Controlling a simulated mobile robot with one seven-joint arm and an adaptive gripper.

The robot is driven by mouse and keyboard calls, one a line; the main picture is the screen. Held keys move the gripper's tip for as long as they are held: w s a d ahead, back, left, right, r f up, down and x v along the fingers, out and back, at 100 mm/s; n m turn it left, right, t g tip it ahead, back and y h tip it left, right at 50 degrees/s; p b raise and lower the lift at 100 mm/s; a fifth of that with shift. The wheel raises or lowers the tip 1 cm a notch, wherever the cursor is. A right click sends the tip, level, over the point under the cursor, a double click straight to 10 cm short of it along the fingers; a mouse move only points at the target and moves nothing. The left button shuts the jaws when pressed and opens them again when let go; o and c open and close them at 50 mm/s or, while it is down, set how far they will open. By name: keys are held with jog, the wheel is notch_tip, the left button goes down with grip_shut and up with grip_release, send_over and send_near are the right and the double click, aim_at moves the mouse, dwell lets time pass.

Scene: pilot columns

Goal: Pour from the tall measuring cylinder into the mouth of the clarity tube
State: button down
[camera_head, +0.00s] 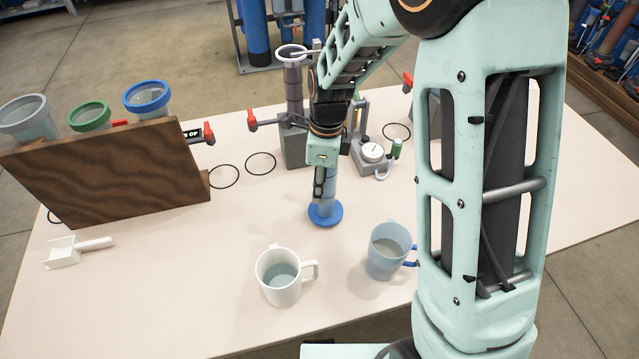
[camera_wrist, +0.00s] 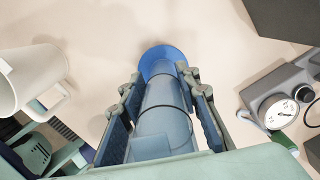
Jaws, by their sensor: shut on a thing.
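The tall measuring cylinder is clear blue with a round blue foot (camera_head: 325,213). My gripper (camera_head: 322,182) is shut on its body, hiding the upper part in the head view. It stands about upright; whether its foot touches the table I cannot tell. The wrist view shows the cylinder (camera_wrist: 165,118) between both fingers, foot at the far end. What looks like the clarity tube (camera_head: 293,85) is a tall grey translucent tube in a dark grey block, with a wide ring mouth (camera_head: 291,52) at its top. It stands behind and left of my gripper.
A white mug (camera_head: 283,283) with liquid and a blue jug (camera_head: 388,250) stand in front. A grey gauge device (camera_head: 372,155) sits to the right, close to my gripper. A wooden rack (camera_head: 110,175) with several cups and a white scoop (camera_head: 70,252) are left.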

jog(key=shift+f+b, duration=0.3)
jog(key=shift+f, duration=0.2)
jog(key=c, duration=1.4)
grip_release()
jog(key=shift+o, duration=0.2)
